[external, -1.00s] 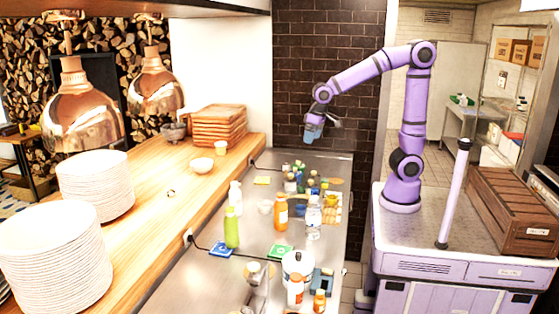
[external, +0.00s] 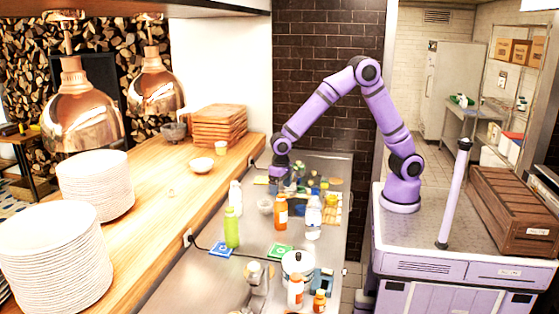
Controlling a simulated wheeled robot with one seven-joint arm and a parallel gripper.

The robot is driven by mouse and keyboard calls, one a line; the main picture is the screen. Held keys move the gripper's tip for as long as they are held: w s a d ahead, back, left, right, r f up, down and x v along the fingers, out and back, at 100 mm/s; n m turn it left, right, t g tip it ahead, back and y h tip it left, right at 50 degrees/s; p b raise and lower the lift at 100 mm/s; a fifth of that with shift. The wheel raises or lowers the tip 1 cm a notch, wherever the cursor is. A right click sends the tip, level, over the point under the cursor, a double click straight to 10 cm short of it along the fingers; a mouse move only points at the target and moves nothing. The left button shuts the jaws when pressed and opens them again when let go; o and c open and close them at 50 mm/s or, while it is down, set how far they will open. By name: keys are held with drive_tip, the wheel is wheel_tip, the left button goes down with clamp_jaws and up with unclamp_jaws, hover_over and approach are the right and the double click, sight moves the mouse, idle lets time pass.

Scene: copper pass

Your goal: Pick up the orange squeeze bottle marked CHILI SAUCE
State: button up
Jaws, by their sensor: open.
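An orange bottle (external: 281,212) stands upright in the middle of the steel counter, between a green bottle and a clear bottle. Two more orange bottles stand near the front: one with a white top (external: 295,291), and a smaller one (external: 319,301). No label is readable at this size, so I cannot tell which is marked CHILI SAUCE. My gripper (external: 279,184) is open and points down over the far part of the counter, behind the middle orange bottle. Its fingertips are small and partly lost among the items there. I see nothing held in it.
A green bottle (external: 232,228), a white bottle (external: 235,196) and a clear bottle (external: 313,218) stand near the middle orange bottle. A white pot (external: 297,264) stands in front. Several small jars crowd the far end. The wooden shelf (external: 160,215) borders the counter on the left.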

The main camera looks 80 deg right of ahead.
sight(281, 202)
drive_tip(key=shift+s+a+f, duration=0.1)
drive_tip(key=shift+a+f, duration=0.05)
drive_tip(key=shift+f, duration=1.75)
drive_tip(key=shift+a+f, duration=0.1)
drive_tip(key=shift+f, duration=1.75)
drive_tip(key=c, duration=1.5)
